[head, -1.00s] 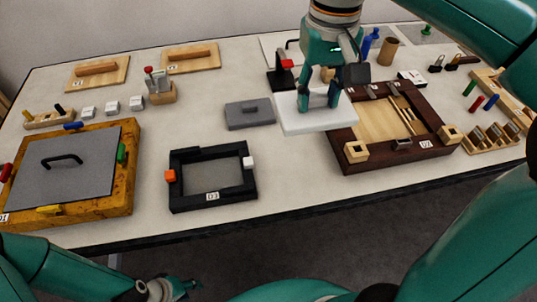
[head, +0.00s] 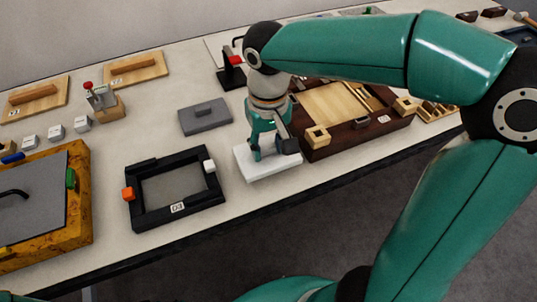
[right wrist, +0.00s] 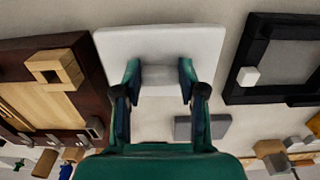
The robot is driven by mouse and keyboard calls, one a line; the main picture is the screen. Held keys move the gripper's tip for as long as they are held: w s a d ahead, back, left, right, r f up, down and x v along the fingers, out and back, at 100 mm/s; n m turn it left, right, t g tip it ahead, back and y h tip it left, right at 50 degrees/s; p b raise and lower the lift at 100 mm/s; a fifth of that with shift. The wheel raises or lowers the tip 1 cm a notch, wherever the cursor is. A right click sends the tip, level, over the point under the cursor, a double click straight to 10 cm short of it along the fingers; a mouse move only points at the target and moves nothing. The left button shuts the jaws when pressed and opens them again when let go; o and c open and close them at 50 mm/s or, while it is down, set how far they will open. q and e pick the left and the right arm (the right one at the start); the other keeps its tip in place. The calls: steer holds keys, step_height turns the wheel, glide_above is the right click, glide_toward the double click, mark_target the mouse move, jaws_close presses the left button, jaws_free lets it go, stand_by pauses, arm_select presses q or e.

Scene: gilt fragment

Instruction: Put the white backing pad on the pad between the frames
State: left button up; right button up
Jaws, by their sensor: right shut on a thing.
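The white backing pad (head: 277,172) is a flat white slab. My right gripper (head: 267,155) is shut on its raised grip, seen between the fingers in the right wrist view (right wrist: 160,76). The pad is level, between the black frame (head: 140,209) and the dark brown frame (head: 345,138), near the table's front. In the right wrist view the white pad (right wrist: 160,38) fills the top middle, close to the brown frame's edge. I cannot tell whether it touches the table. Any pad under it is hidden. My left gripper is out of view.
A grey block with a handle (head: 190,122) lies behind, left of my right gripper. A burl-wood frame with a grey plate (head: 75,240) stands at the left. Wooden floats (head: 135,72) lie at the back. Bare table shows between the black frame and the white pad.

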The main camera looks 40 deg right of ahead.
mark_target(268, 149)
steer(key=shift+f, duration=1.75)
steer(key=shift+f, duration=0.1)
steer(key=o, duration=1)
steer(key=shift+o, duration=0.2)
step_height(268, 149, up, 12)
steer(key=shift+r+p, duration=0.15)
steer(key=shift+p, duration=0.55)
